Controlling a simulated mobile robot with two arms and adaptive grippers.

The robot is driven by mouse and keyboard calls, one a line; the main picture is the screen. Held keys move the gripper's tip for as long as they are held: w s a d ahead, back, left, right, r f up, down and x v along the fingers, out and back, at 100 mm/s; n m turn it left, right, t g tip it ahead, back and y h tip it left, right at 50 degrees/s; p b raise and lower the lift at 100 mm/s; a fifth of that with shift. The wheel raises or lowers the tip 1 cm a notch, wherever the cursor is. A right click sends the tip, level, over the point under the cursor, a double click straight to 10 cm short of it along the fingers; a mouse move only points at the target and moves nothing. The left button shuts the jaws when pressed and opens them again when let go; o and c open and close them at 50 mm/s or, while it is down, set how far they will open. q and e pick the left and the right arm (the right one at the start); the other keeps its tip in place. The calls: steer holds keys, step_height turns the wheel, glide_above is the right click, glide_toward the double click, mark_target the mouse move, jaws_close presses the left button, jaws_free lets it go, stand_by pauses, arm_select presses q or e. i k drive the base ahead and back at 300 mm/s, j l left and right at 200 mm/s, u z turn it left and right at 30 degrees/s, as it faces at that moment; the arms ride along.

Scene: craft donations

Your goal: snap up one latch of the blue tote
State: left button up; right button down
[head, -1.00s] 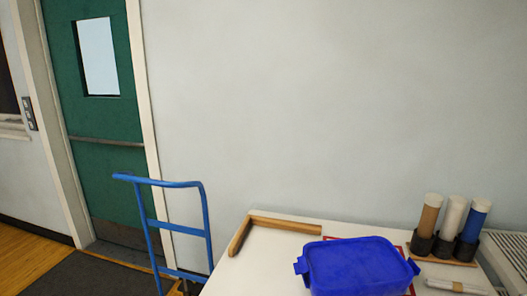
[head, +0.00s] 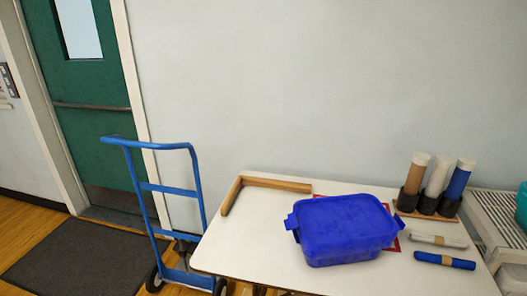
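The blue tote (head: 345,232) sits on the white table (head: 248,262) with its lid on. Small tabs stick out at its left end (head: 291,221) and right end (head: 401,224); I cannot tell whether these latches are up or down. Part of a red mat (head: 397,243) shows beside and behind the tote. Neither of my grippers is in view.
A wooden corner piece (head: 277,184) lies at the table's back left. Several upright tubes (head: 436,178) stand in dark holders at the back right, with white (head: 438,240) and blue (head: 444,260) rolls in front. A blue hand truck (head: 173,188) stands left of the table. A white slatted rack (head: 500,222) is at the right.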

mark_target(291, 223)
steer(key=i+j, duration=0.15)
steer(key=j, duration=0.25)
steer(key=i+j, duration=0.1)
steer(key=j, duration=0.3)
steer(key=i+j, duration=0.15)
steer(key=j, duration=0.25)
steer(key=i+j, duration=0.15)
steer(key=j, duration=0.25)
steer(key=z, duration=0.05)
